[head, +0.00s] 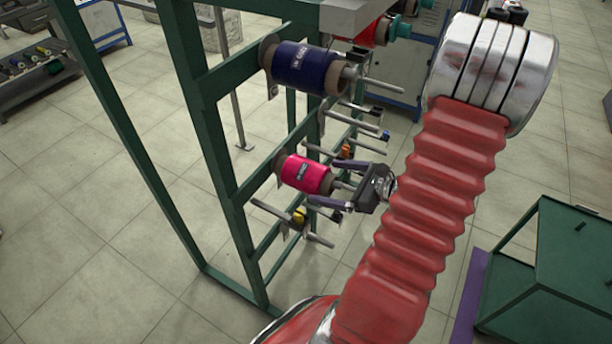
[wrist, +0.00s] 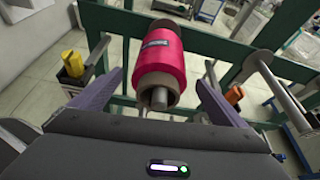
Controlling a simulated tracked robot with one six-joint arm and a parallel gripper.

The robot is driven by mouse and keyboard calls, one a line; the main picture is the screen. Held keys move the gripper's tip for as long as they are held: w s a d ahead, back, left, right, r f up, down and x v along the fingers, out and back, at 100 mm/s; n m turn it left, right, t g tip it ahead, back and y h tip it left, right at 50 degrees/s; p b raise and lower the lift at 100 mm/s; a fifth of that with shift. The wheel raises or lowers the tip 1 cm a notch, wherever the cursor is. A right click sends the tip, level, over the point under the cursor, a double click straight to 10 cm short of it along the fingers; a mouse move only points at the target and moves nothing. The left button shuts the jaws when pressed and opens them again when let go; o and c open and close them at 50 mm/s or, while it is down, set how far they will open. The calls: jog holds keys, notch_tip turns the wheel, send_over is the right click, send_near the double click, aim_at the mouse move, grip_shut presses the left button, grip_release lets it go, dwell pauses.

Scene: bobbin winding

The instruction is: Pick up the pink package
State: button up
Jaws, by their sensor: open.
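The pink package (head: 305,174) is a bright pink bobbin with a brown core and a dark label. It sits on a peg of the green rack (head: 218,165), below a dark blue package (head: 305,67). My gripper (head: 324,184) is open at its near end, with the purple fingers spread. In the wrist view the pink package (wrist: 158,56) lies centred ahead, its core end and the peg tip facing me between the two fingers (wrist: 160,80). I cannot tell whether either finger touches it.
Bare metal pegs stick out around the pink package. A yellow part (head: 299,216) and an orange part (head: 346,151) sit on the rack close to my fingers. A green box frame (head: 550,270) stands at the lower right. Open tiled floor lies left.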

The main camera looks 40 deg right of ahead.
aim_at(306, 176)
jog(key=shift+x, duration=2.6)
jog(key=shift+f, duration=0.15)
jog(key=shift+c, duration=0.4)
jog(key=c, duration=1.3)
